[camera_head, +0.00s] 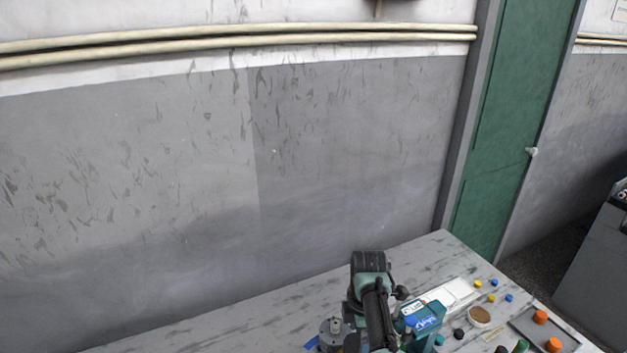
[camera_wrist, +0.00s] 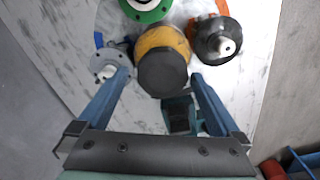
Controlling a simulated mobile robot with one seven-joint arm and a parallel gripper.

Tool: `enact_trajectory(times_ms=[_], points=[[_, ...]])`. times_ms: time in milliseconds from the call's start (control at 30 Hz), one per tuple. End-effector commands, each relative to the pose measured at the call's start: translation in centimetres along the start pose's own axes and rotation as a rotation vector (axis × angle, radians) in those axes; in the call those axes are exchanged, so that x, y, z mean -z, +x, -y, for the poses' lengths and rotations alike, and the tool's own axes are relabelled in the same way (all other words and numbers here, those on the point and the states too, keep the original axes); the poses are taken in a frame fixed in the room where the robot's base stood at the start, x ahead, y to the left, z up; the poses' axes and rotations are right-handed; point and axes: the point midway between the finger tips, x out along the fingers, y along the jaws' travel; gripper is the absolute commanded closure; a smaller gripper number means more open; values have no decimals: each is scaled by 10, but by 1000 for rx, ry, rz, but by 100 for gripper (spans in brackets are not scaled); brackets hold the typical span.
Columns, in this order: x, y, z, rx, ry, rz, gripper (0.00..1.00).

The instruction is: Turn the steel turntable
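A grey round flanged piece (camera_wrist: 108,68) with a pale stub on top, likely the steel turntable, sits at the left in the wrist view. It also shows in the head view (camera_head: 331,328) at the bottom, left of my arm. My gripper (camera_wrist: 161,76) has two blue fingers spread wide apart and holds nothing. Its left fingertip overlaps the right edge of the grey piece in the picture; contact cannot be told. A yellow and dark cylinder (camera_wrist: 163,68) lies in view between the fingertips. The fingertips are hidden in the head view.
A dark round part (camera_wrist: 218,40) with orange behind it is at the right; a green ring (camera_wrist: 147,7) is at the top. The table's (camera_head: 225,325) left part is bare. A brown disc (camera_head: 479,315) and a grey tray (camera_head: 534,333) with orange knobs are at the right.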

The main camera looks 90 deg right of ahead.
Motion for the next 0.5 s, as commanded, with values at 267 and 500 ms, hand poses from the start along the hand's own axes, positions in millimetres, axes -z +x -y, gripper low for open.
enact_trajectory(times_ms=[267, 500], points=[[0, 0, 2, 6, 1, 0, 0], [0, -32, 1, 0, 0, 1, 0]])
